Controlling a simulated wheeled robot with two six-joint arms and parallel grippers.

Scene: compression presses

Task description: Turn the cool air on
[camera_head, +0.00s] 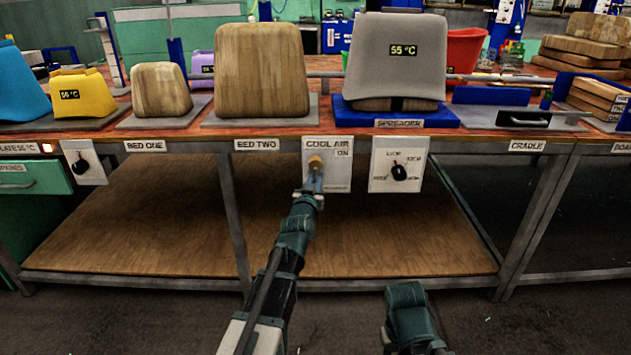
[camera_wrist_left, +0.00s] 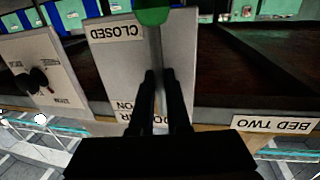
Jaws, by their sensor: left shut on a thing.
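The cool air panel (camera_head: 341,178) is a pale plate on the front edge of the bench, marked COOL AIR and ON at its top. A brass-coloured fitting (camera_head: 316,162) shows on its left part. My left gripper (camera_head: 314,184) is just below that fitting, in front of the plate. In the left wrist view, which shows the labels upside down, my left gripper (camera_wrist_left: 158,75) is shut on a grey lever (camera_wrist_left: 157,48). A green rounded part (camera_wrist_left: 152,12) is at the lever's far end. The plate (camera_wrist_left: 115,60) also carries the word CLOSED. The fingers hide part of the lettering.
A second panel (camera_head: 397,171) with a black rotary knob sits just right of the cool air panel. The bench (camera_head: 190,135) carries wooden blocks, a grey 55 °C form (camera_head: 396,58) and a yellow form (camera_head: 82,92). A wooden shelf (camera_head: 130,225) lies below.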

